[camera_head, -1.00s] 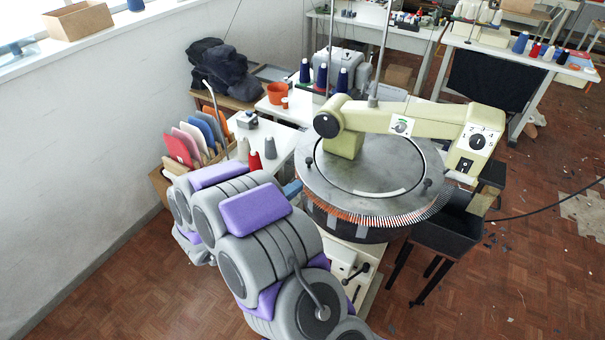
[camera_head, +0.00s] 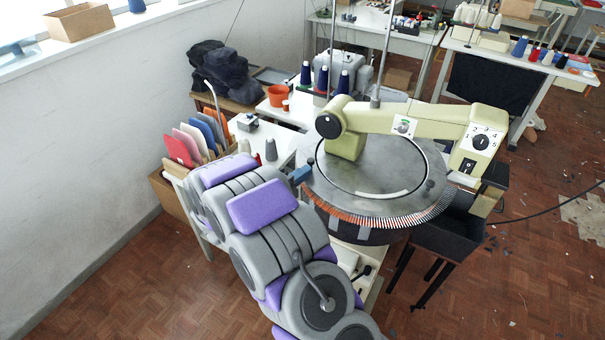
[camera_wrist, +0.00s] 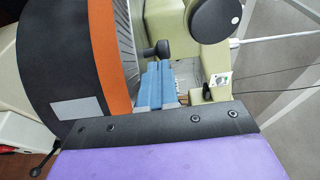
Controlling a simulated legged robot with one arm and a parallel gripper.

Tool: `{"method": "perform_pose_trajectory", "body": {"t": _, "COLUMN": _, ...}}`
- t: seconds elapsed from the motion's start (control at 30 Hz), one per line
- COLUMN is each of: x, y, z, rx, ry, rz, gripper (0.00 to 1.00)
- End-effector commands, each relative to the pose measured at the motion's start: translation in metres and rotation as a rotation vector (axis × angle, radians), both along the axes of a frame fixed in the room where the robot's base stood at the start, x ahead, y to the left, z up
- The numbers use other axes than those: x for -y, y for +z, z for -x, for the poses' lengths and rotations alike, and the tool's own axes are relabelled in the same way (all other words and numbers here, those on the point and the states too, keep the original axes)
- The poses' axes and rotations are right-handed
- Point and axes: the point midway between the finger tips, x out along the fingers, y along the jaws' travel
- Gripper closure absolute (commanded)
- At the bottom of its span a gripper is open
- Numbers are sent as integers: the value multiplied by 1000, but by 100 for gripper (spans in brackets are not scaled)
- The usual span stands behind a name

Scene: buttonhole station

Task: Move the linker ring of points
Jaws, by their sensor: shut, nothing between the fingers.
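The linker ring of points (camera_head: 400,219) runs around the rim of the round grey dial on the linking machine, with an orange band below it. Small dark knobs (camera_head: 430,184) stand on the dial. My gripper (camera_head: 302,173) is shut and empty, its blue tip at the dial's left edge near another dark knob. In the wrist view the blue fingers (camera_wrist: 159,86) lie together just below a black knob (camera_wrist: 161,48). The dial (camera_wrist: 118,55) and its orange band (camera_wrist: 103,45) appear on the left there. Whether the fingers touch the knob cannot be told.
The cream machine arm (camera_head: 420,117) spans above the dial. A black bin (camera_head: 447,228) stands at its right. Parquet floor is open at front right.

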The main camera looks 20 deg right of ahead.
Motion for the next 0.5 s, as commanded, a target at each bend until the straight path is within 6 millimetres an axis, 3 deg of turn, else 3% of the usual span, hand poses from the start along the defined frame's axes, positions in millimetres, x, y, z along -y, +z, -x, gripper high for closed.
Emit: {"method": "perform_pose_trajectory", "body": {"t": 0.5, "x": 6, "y": 0, "z": -57, "rx": 1, "ry": -1, "rz": -1, "gripper": 100}}
